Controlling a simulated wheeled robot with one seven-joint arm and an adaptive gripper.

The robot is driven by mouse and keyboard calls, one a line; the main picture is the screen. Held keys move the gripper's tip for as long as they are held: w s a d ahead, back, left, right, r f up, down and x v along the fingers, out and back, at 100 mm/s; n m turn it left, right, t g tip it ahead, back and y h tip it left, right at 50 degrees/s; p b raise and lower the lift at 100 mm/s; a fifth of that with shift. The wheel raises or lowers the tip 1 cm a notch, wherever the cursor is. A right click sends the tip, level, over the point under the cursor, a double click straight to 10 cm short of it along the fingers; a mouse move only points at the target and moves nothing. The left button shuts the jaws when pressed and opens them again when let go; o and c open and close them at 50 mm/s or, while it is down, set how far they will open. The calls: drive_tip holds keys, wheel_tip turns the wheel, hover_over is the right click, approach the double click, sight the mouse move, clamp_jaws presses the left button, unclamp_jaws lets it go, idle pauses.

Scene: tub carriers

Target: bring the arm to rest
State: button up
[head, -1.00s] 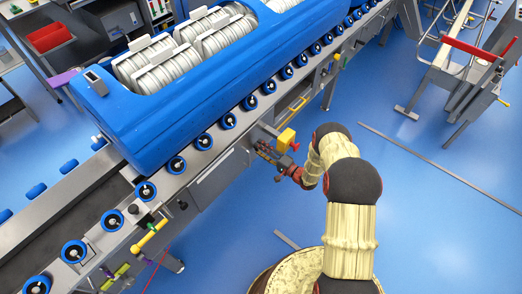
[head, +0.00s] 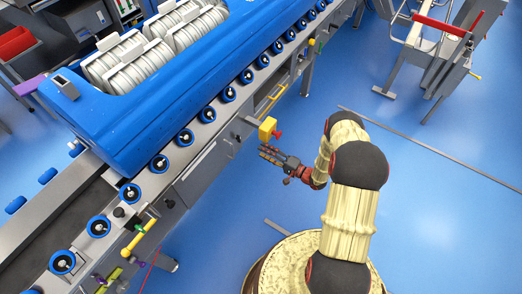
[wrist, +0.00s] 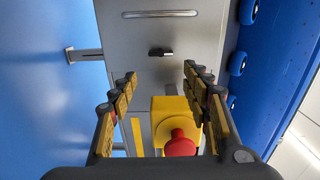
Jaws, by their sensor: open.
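My arm (head: 347,215) rises from a round base at the lower right of the head view and bends toward the conveyor. My gripper (head: 264,152) is open and empty, in free air beside the conveyor's side panel. In the wrist view my gripper (wrist: 160,85) shows its two fingers spread apart, with nothing between them touching either finger. A yellow box with a red button (head: 268,130) on the conveyor's side is just beyond the gripper. The same box (wrist: 172,112) appears between and beyond the fingers in the wrist view.
A blue tub carrier (head: 140,125) with white ribbed rolls sits on the roller conveyor (head: 205,165). A grey frame with a red bar (head: 440,50) stands at the upper right. A thin strip (head: 430,150) lies on the open blue floor.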

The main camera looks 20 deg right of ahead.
idle(0.5)
drive_tip(key=s+a+f+m+g+y, duration=0.3)
drive_tip(key=s+a+g, duration=0.3)
drive_tip(key=s+a, duration=0.25)
drive_tip(key=s+a+r+n+g, duration=0.1)
drive_tip(key=s+r+n+g, duration=0.1)
drive_tip(key=s+r+g, duration=0.6)
drive_tip(key=s+d+r+n+h, duration=0.2)
drive_tip(key=s+r+n+h, duration=0.15)
drive_tip(key=r, duration=0.65)
drive_tip(key=s+d+r+n+g+h+p, duration=0.15)
drive_tip(key=s+r+h, duration=0.25)
drive_tip(key=r, duration=0.6)
drive_tip(key=s+d+r+n+h, duration=0.2)
drive_tip(key=s+r+n+h, duration=0.15)
drive_tip(key=r, duration=0.65)
drive_tip(key=s+a+r+n+t+h, duration=0.1)
drive_tip(key=a+r+t, duration=0.1)
drive_tip(key=r, duration=0.6)
drive_tip(key=s+a+r+n+t+h, duration=0.1)
drive_tip(key=r+t, duration=0.3)
drive_tip(key=r, duration=0.5)
drive_tip(key=shift+s+a+n+h+p, duration=0.35)
drive_tip(key=shift+s+n, duration=0.2)
drive_tip(key=shift+s, duration=0.25)
